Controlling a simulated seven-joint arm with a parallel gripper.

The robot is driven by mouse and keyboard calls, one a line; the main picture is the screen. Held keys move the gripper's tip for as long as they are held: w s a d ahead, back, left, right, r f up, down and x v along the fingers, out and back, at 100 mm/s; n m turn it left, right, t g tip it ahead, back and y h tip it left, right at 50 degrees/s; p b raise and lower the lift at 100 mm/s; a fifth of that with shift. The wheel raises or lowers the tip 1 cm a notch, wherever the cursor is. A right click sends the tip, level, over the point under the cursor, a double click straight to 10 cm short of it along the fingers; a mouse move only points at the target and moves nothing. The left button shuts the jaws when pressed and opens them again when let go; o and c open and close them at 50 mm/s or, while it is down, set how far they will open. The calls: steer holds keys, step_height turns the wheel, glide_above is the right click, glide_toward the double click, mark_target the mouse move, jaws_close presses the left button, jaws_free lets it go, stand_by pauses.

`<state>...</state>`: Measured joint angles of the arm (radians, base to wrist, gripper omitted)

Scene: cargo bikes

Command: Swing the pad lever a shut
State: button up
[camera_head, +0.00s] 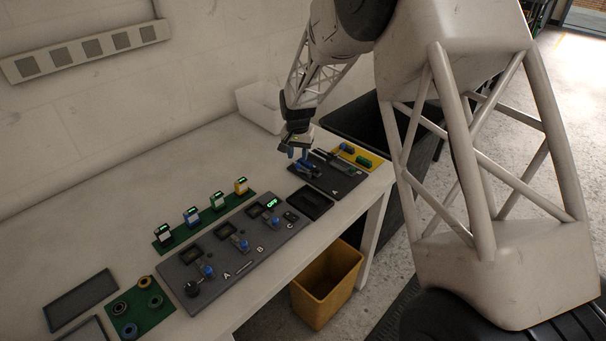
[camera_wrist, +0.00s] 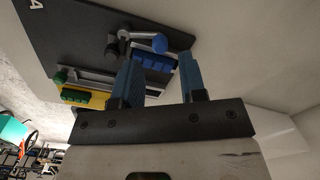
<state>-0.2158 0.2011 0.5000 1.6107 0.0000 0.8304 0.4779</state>
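A dark board (camera_head: 341,186) marked A lies at the right end of the white table, under my gripper (camera_head: 299,153). In the wrist view, the board (camera_wrist: 75,35) carries a lever with a dark pivot (camera_wrist: 124,35) and a blue knob (camera_wrist: 152,43). A ribbed blue block (camera_wrist: 158,62) is beside the lever, partly hidden behind the fingers. My gripper (camera_wrist: 160,57) is open, its two blue fingers spread with a gap between them. The knob and block appear in this gap; contact cannot be told.
A yellow tray (camera_head: 366,154) with blue and green parts is behind the board. A larger panel (camera_head: 232,279) with blue-knobbed levers lies to the left. A black tray (camera_head: 310,203) sits between them. A white bin (camera_head: 262,105) stands behind; a yellow bin (camera_head: 325,285) is on the floor.

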mark_target(298, 163)
steer(key=shift+r, duration=0.15)
steer(key=shift+r, duration=1.4)
steer(key=shift+r, duration=0.1)
